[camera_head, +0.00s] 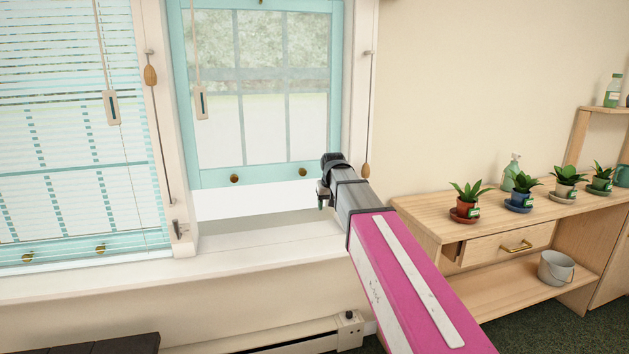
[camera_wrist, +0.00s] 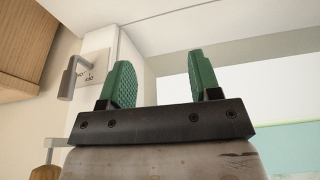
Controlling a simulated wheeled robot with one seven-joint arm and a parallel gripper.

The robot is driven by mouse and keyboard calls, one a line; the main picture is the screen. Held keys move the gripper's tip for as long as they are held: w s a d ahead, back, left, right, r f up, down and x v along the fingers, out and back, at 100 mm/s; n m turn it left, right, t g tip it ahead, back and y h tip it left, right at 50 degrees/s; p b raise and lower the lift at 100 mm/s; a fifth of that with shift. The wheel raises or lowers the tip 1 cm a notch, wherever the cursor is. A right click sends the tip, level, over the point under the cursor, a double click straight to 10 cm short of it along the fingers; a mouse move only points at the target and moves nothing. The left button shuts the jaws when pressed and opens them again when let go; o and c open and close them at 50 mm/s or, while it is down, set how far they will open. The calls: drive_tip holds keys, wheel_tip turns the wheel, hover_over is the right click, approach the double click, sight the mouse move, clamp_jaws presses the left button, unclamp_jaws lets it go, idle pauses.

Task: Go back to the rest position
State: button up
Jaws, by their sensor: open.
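My gripper (camera_head: 322,196) is at the end of my pink and grey arm, in front of the lower right part of the teal-framed window (camera_head: 210,178). The window's sash is partly raised, with a bright gap below it above the pale sill (camera_head: 270,240). In the wrist view, my gripper (camera_wrist: 161,75) shows two green fingers spread apart with nothing between them. A metal latch (camera_wrist: 70,78) on the white frame shows beyond the left finger. Whether the fingers touch anything is not clear in the head view.
A cord with a wooden pull (camera_head: 365,170) hangs right of the window. A heater (camera_head: 300,342) runs below the sill.

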drive_tip(key=s+d+f+g, duration=0.1)
drive_tip(key=s+d+f, duration=0.3)
drive_tip(key=s+f, duration=0.4)
drive_tip(key=s+d+f+m+g, duration=0.1)
drive_tip(key=s+d+f, duration=0.4)
drive_tip(key=s+f, duration=0.3)
drive_tip(key=s+d+f+m+g, duration=0.1)
drive_tip(key=s+d+f, duration=0.3)
drive_tip(key=s+f, duration=0.4)
wheel_tip(320, 180, down, 3)
drive_tip(key=shift+s+d+f+h, duration=0.1)
drive_tip(key=shift+s+d+h, duration=0.2)
drive_tip(key=shift+s+d, duration=0.1)
